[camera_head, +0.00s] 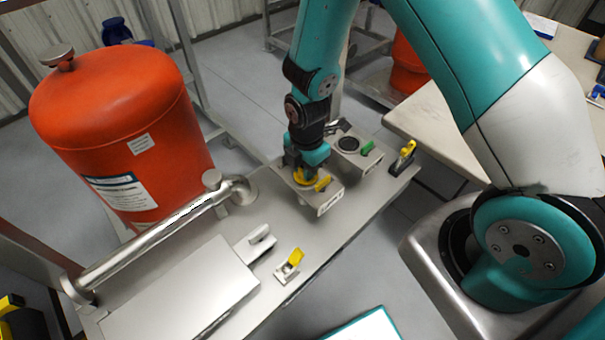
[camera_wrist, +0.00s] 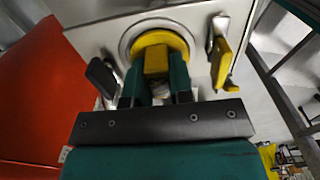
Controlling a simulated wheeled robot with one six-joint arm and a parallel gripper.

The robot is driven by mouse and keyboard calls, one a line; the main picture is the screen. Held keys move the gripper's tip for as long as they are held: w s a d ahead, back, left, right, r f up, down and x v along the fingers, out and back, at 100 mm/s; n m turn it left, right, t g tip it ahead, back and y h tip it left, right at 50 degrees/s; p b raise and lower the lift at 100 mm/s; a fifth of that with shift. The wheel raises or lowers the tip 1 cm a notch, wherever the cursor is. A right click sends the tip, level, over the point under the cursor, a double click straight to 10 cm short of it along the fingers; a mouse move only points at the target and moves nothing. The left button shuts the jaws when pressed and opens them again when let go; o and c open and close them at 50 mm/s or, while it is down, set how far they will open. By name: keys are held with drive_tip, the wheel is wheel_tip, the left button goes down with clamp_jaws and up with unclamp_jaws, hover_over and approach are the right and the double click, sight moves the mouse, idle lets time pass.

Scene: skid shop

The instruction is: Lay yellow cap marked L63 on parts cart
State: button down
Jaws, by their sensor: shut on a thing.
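A yellow cap (camera_head: 301,178) sits at a round port on top of a grey metal block (camera_head: 325,200) on the skid. My gripper (camera_head: 304,166) points down over it. In the wrist view the green fingers are shut on the raised grip of the yellow cap (camera_wrist: 155,60), whose disc lies within a metal ring (camera_wrist: 126,40). I cannot tell whether the cap is seated or slightly lifted. No L63 mark is readable. A beige-topped table (camera_head: 440,125) stands at the right; I cannot tell whether it is the parts cart.
A yellow lever (camera_head: 323,184) is close beside the cap. A second block has a dark round port (camera_head: 348,144) and a green lever (camera_head: 368,148). A yellow-and-black tool (camera_head: 404,157) is near the skid's end. A pipe (camera_head: 150,235) and orange tank (camera_head: 120,120) stand left.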

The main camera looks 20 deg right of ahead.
drive_tip(key=shift+w+r+p, duration=0.1)
drive_tip(key=shift+r+p, duration=2.4)
drive_tip(key=shift+r, duration=0.9)
